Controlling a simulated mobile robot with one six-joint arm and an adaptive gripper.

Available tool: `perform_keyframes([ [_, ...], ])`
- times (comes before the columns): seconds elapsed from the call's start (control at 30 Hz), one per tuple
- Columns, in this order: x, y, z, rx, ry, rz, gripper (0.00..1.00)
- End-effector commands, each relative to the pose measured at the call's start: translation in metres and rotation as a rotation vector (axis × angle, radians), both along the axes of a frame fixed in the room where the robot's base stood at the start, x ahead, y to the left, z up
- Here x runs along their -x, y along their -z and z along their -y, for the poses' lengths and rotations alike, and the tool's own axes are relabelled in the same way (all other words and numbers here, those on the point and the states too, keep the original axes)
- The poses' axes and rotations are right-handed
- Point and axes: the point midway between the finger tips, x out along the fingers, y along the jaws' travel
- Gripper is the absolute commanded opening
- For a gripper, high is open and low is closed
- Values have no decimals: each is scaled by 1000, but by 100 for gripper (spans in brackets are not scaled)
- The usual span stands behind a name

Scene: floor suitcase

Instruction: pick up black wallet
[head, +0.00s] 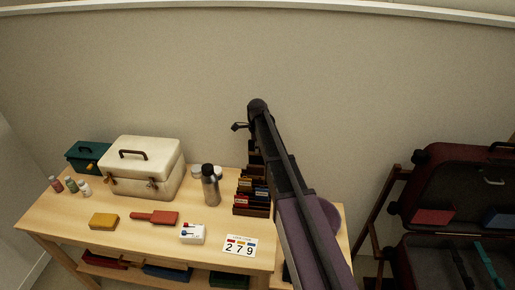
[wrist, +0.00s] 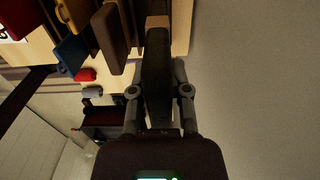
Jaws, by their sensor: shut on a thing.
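In the wrist view a dark, nearly black flat wallet (wrist: 157,98) stands on edge between the two fingers of my gripper (wrist: 157,76). The fingers press on it from both sides. A lighter tan patch shows at its far end. Beside it, to the left, are other dark brown flat pieces (wrist: 113,38). In the head view my arm covers the gripper and most of the wallet, so I cannot tell its height over the rack there. The stepped wooden rack (head: 252,210) with several coloured wallets stands just left of my arm.
The wooden table (head: 130,219) also holds a white case (head: 143,170), a steel bottle (head: 210,186), a number card (head: 239,245), a yellow block (head: 104,221) and a red paddle-shaped item (head: 157,217). An open dark red suitcase (head: 433,185) is at right. A wall stands behind.

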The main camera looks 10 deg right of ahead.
Motion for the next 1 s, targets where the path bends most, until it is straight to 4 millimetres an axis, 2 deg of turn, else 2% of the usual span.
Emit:
perform_keyframes([
  [0.03,0,-8,0,0,0,0,0],
  [0.3,0,-17,0,0,0,0,0],
  [1.0,0,-17,0,0,0,0,0],
])
